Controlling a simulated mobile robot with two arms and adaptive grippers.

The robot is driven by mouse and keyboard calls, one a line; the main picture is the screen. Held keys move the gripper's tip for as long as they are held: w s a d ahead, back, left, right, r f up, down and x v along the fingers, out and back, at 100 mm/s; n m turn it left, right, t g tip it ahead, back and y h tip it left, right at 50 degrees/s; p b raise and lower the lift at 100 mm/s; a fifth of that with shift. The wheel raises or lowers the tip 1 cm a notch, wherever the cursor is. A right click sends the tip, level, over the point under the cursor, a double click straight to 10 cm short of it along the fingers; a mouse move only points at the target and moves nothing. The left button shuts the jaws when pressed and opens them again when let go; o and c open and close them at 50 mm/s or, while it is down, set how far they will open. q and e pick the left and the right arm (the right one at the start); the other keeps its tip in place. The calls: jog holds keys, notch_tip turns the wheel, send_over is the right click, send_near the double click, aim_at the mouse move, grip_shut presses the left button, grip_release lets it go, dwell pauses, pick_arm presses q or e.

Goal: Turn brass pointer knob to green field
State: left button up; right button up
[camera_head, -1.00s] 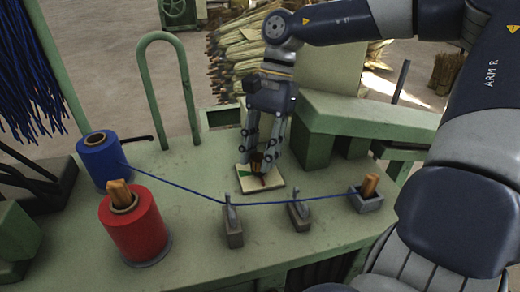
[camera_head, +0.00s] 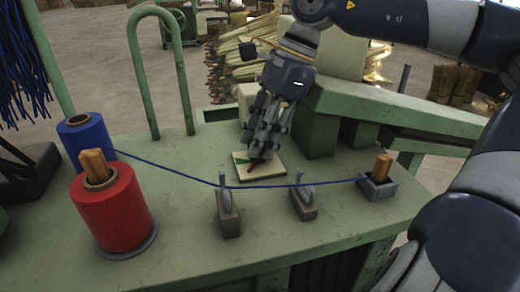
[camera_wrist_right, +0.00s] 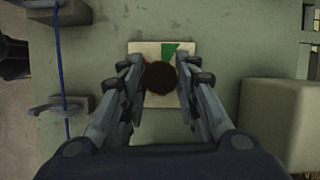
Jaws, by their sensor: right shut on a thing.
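A pale square plate (camera_head: 270,175) lies on the green bench, with a green field (camera_wrist_right: 170,48) and a reddish mark (camera_head: 252,168) beside the knob. The knob (camera_wrist_right: 160,77) shows in the right wrist view as a dark round shape at the plate's middle, between my fingers. My right gripper (camera_head: 257,156) comes down on it from above and is shut on it. In the head view the fingers hide most of the knob. Its pointer direction cannot be made out. My left gripper is not in view.
A blue strand (camera_head: 270,186) runs just in front of the plate, from the blue spool (camera_head: 85,143) past two grey guides (camera_head: 228,215) to a small box (camera_head: 377,187). A red spool (camera_head: 115,212) stands front left. A green block (camera_wrist_right: 275,115) is right of the gripper in the wrist view.

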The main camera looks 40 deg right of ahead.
jog(key=m+b, duration=0.1)
jog(key=m, duration=0.1)
jog(key=m+t+h+b, duration=0.1)
jog(key=m+b, duration=0.1)
jog(key=m+t+b, duration=0.1)
jog(key=m+b, duration=0.1)
jog(key=shift+s+a+f+h, duration=0.15)
jog(key=shift+f+h, duration=0.1)
jog(key=shift+h, duration=0.15)
jog(key=m+h+b, duration=0.1)
jog(key=m+b, duration=0.1)
jog(key=m, duration=0.1)
jog(key=shift+r+m+b, duration=0.1)
jog(key=shift+m+b, duration=0.3)
jog(key=shift+a+r+m+h+b, duration=0.1)
jog(key=shift+m+h+b, duration=0.6)
jog(key=shift+m, duration=0.7)
jog(key=o, duration=1.1)
jog(key=shift+c, duration=0.2)
jog(key=shift+r+t, duration=0.15)
jog(key=shift+t, duration=0.15)
jog(key=v, duration=1.1)
jog(key=shift+s+r, duration=0.15)
jog(key=shift+r, duration=0.25)
